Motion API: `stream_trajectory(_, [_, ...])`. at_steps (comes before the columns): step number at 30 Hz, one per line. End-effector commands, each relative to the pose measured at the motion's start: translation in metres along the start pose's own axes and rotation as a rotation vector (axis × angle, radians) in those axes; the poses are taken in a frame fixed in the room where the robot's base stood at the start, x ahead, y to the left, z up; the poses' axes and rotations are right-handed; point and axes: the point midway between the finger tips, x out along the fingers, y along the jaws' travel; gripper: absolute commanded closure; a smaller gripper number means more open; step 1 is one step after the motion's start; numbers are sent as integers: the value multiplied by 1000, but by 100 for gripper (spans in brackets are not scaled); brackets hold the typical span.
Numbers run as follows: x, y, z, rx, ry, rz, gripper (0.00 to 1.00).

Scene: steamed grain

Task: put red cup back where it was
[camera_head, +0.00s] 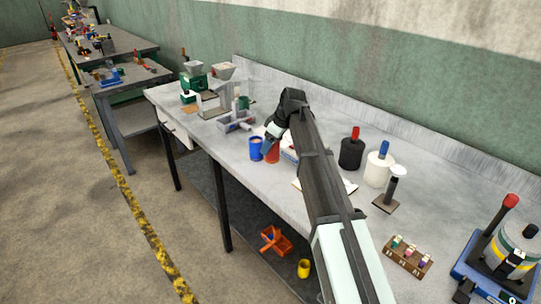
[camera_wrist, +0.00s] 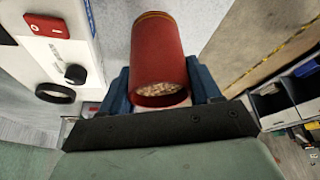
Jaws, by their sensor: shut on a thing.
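The red cup (camera_wrist: 158,45) is between the blue fingers of my gripper (camera_wrist: 157,88) in the wrist view. My gripper is shut on it, and tan grains show inside its open mouth. In the head view the red cup (camera_head: 272,156) shows at the end of my arm, partly covered by my gripper (camera_head: 268,146). It is over the left-middle part of the grey bench (camera_head: 225,150), near the front edge. I cannot tell whether its base touches the bench. A blue cup (camera_head: 255,149) stands just left of it.
Grinder-like machines (camera_head: 213,92) stand behind and to the left. A black canister (camera_head: 351,151), a white canister (camera_head: 379,166) and a tamper-like tool (camera_head: 391,190) stand on the right, beyond my arm. A wooden rack (camera_head: 407,258) is nearer.

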Motion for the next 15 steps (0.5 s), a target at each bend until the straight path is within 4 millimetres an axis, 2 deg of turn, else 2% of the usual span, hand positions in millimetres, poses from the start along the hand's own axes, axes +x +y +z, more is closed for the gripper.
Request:
stream_trajectory(12, [37, 0, 16, 0, 1, 1, 75])
stream_trajectory(15, [41, 0, 17, 0, 1, 1, 75])
